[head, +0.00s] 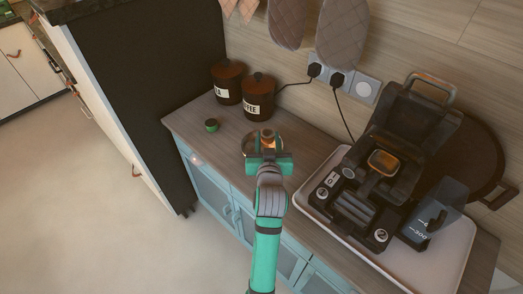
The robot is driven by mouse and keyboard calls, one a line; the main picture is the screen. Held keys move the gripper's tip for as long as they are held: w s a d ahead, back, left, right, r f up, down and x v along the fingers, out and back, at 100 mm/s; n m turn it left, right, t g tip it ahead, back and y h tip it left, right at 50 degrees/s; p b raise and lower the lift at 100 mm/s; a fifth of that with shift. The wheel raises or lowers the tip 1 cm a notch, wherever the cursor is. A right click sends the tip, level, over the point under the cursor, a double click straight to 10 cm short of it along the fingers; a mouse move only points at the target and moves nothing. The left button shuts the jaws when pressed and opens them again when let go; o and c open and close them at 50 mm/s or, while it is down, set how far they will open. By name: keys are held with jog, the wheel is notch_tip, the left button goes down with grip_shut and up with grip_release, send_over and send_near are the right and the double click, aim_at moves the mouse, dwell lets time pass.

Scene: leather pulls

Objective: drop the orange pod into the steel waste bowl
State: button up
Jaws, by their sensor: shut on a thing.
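My gripper (268,157) is at the end of my green arm, over the counter in the head view. It is shut on the orange pod (268,146), of which only a small part shows past the gripper. The steel waste bowl (249,143) shows around and behind the gripper, its lower part hidden by the gripper. The pod appears over the bowl in the picture, but I cannot tell its height above it.
A coffee machine (352,207) with its lid up stands on a white tray (440,270) at the right. Two brown canisters (258,100) stand at the back, and a small green-topped pod (211,125) lies left of the bowl. Counter (310,132) behind the bowl is clear.

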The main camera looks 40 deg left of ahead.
jog(key=shift+w+d+f, duration=0.1)
jog(key=shift+w+f, duration=0.05)
jog(key=shift+f, duration=0.8)
jog(key=shift+d+f, duration=0.15)
jog(key=shift+f, duration=0.2)
jog(key=shift+s+a+f, duration=0.1)
jog(key=shift+s+a, duration=0.15)
jog(key=shift+s, duration=0.05)
jog(key=o, duration=1.1)
jog(key=shift+d, duration=0.15)
jog(key=shift+s+d, duration=0.2)
jog(key=v, duration=1)
